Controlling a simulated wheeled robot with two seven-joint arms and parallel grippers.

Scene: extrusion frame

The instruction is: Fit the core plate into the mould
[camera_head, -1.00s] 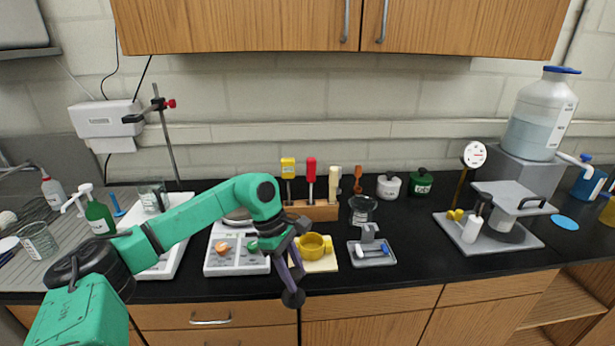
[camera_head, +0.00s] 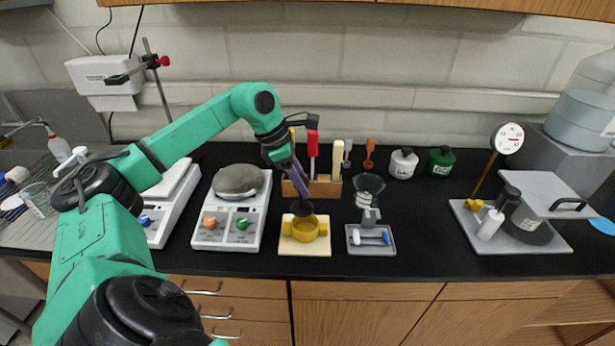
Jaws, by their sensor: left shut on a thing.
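The yellow mould (camera_head: 304,230), a round cup with side lugs, stands upright on a cream square base (camera_head: 304,248) on the black counter. My left gripper (camera_head: 302,208) points down with its fingertips right at the mould's open top. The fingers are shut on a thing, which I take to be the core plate. The plate itself is not distinct: it is small or hidden at the dark fingertips. I cannot tell whether it is inside the mould or just above it. My right gripper is not in view.
A white balance (camera_head: 228,243) with a grey stone stands left of the mould. A small grey tray (camera_head: 371,249) is close on its right. A wooden tool rack (camera_head: 326,187) is behind. A grey press (camera_head: 530,240) is far right. The counter between tray and press is clear.

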